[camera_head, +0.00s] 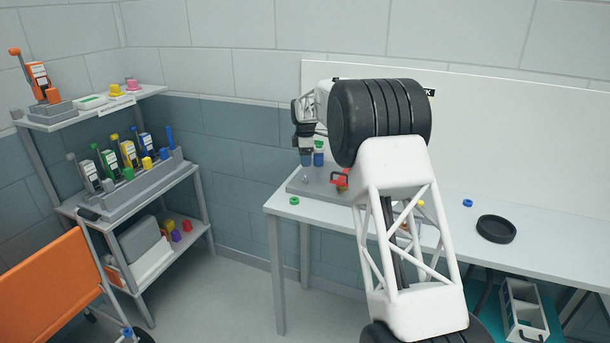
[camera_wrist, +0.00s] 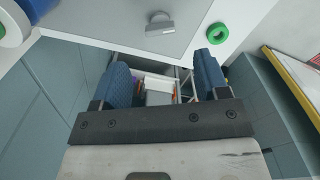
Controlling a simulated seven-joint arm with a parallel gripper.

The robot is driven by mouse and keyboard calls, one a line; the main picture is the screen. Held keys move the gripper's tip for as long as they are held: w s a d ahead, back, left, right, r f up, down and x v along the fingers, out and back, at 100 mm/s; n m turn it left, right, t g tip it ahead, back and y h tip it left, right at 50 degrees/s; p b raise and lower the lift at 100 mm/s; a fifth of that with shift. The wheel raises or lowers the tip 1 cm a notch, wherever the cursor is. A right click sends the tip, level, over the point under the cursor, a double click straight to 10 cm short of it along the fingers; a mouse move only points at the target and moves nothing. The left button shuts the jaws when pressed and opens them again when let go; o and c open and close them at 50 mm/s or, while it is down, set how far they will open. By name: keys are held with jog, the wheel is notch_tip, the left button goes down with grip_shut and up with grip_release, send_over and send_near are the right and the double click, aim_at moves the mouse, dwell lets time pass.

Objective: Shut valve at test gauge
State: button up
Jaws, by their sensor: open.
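A red handle (camera_head: 339,181), likely the valve's, shows on a grey base plate (camera_head: 305,186) at the left end of the white table in the head view. My arm hides part of it, and I cannot make out a gauge. My gripper (camera_head: 306,160) points down above the plate, left of the red handle and apart from it. In the wrist view my gripper (camera_wrist: 162,78) has its two blue fingers wide apart with nothing held between them. The plate (camera_wrist: 115,25) also shows there with a small metal bracket (camera_wrist: 160,24); the red handle is not visible in that view.
A green ring (camera_head: 294,201) lies by the plate on the table (camera_head: 460,222). A blue ring (camera_head: 468,203) and black dish (camera_head: 496,229) are farther right. A shelf rack (camera_head: 128,218) stands left, behind an orange panel (camera_head: 48,288). Floor between rack and table looks clear.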

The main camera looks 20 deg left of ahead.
aim_at(305, 175)
jog(key=shift+f, duration=3.75)
jog(key=c, duration=0.9)
